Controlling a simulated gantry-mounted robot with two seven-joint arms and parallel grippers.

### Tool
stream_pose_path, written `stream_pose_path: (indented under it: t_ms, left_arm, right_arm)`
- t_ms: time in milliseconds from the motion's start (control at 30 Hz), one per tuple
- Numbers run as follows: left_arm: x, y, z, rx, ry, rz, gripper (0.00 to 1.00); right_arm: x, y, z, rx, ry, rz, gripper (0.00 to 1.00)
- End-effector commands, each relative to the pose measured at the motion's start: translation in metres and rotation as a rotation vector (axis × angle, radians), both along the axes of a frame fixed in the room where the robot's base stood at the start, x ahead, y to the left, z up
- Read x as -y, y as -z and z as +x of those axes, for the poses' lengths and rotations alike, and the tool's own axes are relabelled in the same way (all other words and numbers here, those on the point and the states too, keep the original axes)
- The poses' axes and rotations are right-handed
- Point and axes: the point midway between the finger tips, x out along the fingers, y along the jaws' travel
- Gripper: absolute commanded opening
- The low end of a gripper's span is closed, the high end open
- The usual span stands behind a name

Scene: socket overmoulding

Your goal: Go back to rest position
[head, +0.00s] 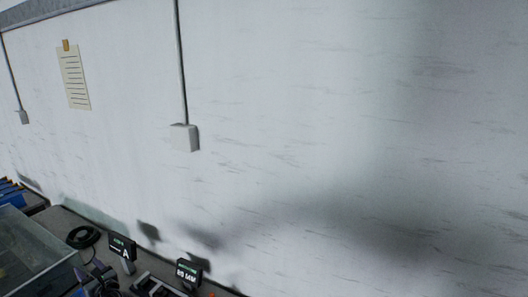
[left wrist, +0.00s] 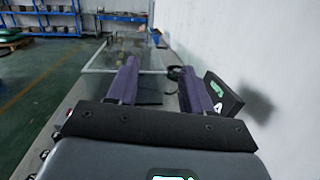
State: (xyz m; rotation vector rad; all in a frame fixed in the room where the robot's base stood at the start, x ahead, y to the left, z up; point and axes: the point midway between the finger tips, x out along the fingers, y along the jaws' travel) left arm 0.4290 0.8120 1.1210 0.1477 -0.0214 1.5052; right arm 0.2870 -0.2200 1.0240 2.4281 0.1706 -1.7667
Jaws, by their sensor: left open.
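My left gripper (left wrist: 158,68) is open, its two purple fingers spread apart with nothing between them in the left wrist view. In the head view a small part of the left gripper (head: 97,277) shows at the bottom left edge, close to the black sign marked A (head: 122,247). My right gripper is in neither view.
A second black sign (head: 188,270) stands to the right of it. A black cable coil (head: 83,237) and a glass-sided box (head: 30,250) are at the left. The white wall (head: 330,120) fills most of the head view. Blue shelves (left wrist: 60,18) stand beyond the green floor.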

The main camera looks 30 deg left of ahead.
Motion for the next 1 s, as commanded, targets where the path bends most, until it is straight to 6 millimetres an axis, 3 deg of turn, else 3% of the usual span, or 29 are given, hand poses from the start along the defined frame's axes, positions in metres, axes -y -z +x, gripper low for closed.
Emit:
stream_pose_path:
  t_ms: [33, 267, 367, 500, 600, 700, 800, 1000]
  left_arm:
    - [0.02, 0.028, 0.007, 0.032, 0.038, -0.077, 0.51]
    - [0.086, 0.099, 0.015, 0.236, 0.111, -0.369, 0.51]
    - [0.128, 0.127, 0.013, 0.34, 0.119, -0.521, 0.51]
    - [0.207, 0.154, -0.001, 0.515, 0.093, -0.764, 0.51]
    - [0.267, 0.156, -0.018, 0.647, 0.044, -0.925, 0.51]
    - [0.319, 0.145, -0.039, 0.764, -0.012, -1.049, 0.51]
    - [0.358, 0.128, -0.059, 0.858, -0.06, -1.133, 0.51]
    - [0.41, 0.091, -0.094, 0.999, -0.129, -1.237, 0.51]
  right_arm:
    - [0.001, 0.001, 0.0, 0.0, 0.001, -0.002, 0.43]
    - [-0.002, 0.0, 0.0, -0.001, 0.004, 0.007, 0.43]
    - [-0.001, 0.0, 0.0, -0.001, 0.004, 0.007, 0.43]
    - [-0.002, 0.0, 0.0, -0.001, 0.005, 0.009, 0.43]
    - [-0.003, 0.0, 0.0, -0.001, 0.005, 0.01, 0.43]
    - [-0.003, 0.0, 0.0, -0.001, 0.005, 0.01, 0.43]
    - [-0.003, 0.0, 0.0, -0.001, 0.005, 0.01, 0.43]
    - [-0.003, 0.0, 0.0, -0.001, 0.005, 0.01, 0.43]
